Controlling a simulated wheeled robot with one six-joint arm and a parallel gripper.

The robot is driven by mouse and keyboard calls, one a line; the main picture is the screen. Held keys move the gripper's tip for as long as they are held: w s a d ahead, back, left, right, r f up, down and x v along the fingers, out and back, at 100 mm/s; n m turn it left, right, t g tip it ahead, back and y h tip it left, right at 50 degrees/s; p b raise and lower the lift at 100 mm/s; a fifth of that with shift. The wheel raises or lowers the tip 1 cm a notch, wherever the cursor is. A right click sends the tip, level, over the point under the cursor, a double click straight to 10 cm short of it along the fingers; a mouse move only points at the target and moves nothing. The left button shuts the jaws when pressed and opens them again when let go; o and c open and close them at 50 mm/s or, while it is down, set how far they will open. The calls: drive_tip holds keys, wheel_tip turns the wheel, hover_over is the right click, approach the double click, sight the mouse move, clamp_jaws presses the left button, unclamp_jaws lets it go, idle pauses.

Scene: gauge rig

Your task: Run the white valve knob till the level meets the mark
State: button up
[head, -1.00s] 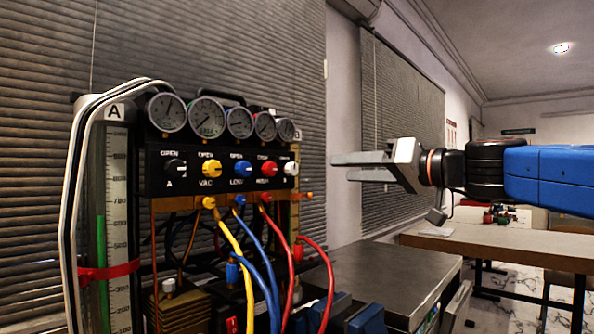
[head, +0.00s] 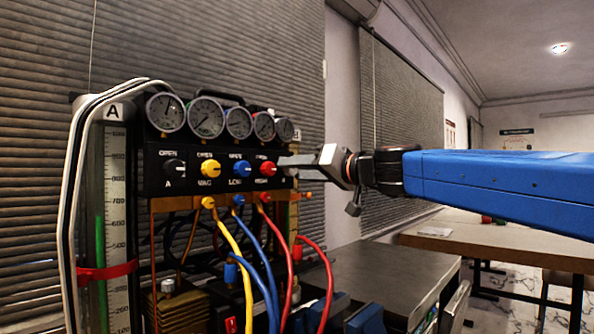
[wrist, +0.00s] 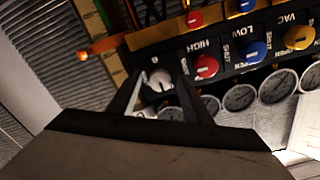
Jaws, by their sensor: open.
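The white valve knob (wrist: 160,80) is at the end of the knob row, and shows between my gripper's fingers in the wrist view. In the head view my gripper (head: 286,164) reaches the panel's right end from the right. Tube A (head: 117,190) holds a green column (head: 100,250) whose top stands above a red band (head: 110,271).
The red knob (head: 268,169) is close beside my fingers, with the blue knob (head: 242,169), yellow knob (head: 210,169) and black knob (head: 174,168) farther left. Round gauges (head: 206,117) sit above. Hoses (head: 312,250) hang below.

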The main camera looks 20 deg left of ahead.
drive_tip(key=shift+w+a, duration=0.1)
drive_tip(key=shift+a, duration=0.05)
drive_tip(key=c, duration=1.1)
drive_tip(key=shift+o, duration=0.2)
